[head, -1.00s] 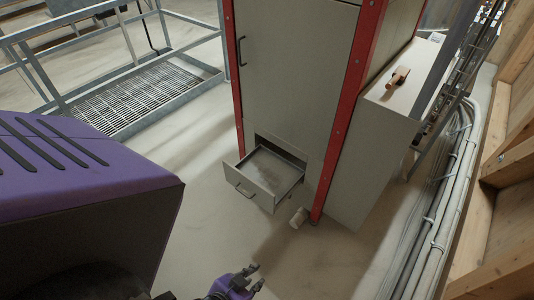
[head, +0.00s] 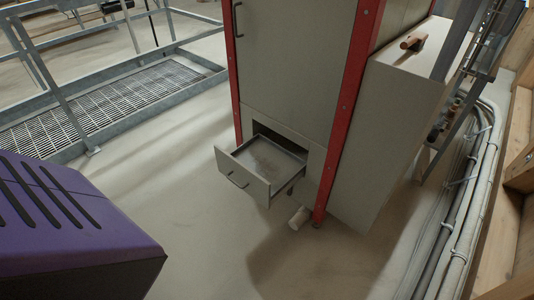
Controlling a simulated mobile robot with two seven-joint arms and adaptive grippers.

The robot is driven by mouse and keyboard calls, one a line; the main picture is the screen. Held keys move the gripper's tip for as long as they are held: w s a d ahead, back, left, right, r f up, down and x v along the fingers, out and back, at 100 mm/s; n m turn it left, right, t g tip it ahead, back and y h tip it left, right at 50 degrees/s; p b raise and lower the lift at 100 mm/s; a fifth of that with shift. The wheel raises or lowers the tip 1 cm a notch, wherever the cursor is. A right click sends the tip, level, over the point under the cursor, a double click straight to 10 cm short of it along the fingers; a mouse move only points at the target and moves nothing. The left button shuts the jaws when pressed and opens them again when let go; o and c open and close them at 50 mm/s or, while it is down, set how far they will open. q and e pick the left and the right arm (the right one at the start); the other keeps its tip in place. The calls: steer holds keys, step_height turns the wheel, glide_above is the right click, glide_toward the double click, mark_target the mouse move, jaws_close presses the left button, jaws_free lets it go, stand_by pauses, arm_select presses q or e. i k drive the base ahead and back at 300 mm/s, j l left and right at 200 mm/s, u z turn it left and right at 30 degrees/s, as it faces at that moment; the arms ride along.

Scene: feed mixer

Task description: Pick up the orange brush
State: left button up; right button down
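A small orange-brown object (head: 414,42), which looks like the brush, lies on the flat top of the grey side cabinet (head: 385,130) at the upper right. It is small in the picture, so its bristles and handle are hard to tell apart. Nothing is seen touching it except the cabinet top. Neither of my grippers shows in the head view now.
A tall grey cabinet with red corner posts (head: 348,110) stands in the middle, its low drawer (head: 243,181) pulled open. A white pipe stub (head: 299,217) is beside it. Pipes (head: 455,225) run along the right wall. Bare floor (head: 210,235) lies in front.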

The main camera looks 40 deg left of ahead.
mark_target(415, 42)
steer(key=i+j+z, duration=0.15)
steer(key=j+z, duration=0.75)
steer(key=i+j, duration=0.05)
